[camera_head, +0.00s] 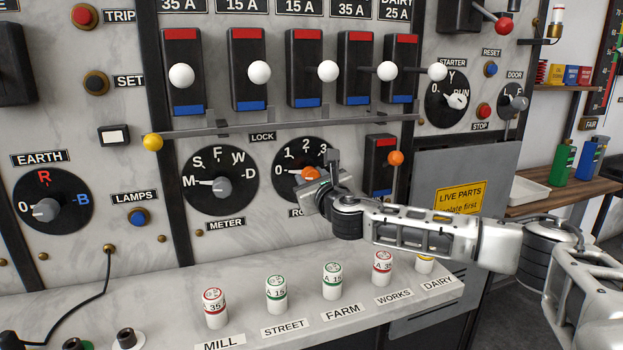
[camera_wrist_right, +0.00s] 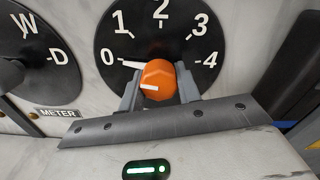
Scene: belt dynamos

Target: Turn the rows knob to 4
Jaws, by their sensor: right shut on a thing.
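The rows knob (camera_head: 309,174) is orange and sits at the centre of a black dial (camera_head: 290,157) marked 0 to 4. The knob (camera_wrist_right: 158,75) also shows in the right wrist view, with its white pointer line towards 0 at the left of the dial (camera_wrist_right: 165,35). My right gripper (camera_head: 320,181) reaches the knob from the right and covers part of the dial and its ROWS label. In the right wrist view my right gripper (camera_wrist_right: 158,88) is shut on the knob, one finger on each side. My left gripper is not in view.
The meter dial (camera_head: 220,181) is left of the rows dial. A small black switch with an orange ball (camera_head: 395,158) is close on the right. A rail (camera_head: 280,127) and white-balled levers are above. Labelled fuses (camera_head: 332,281) stand on the marble ledge below.

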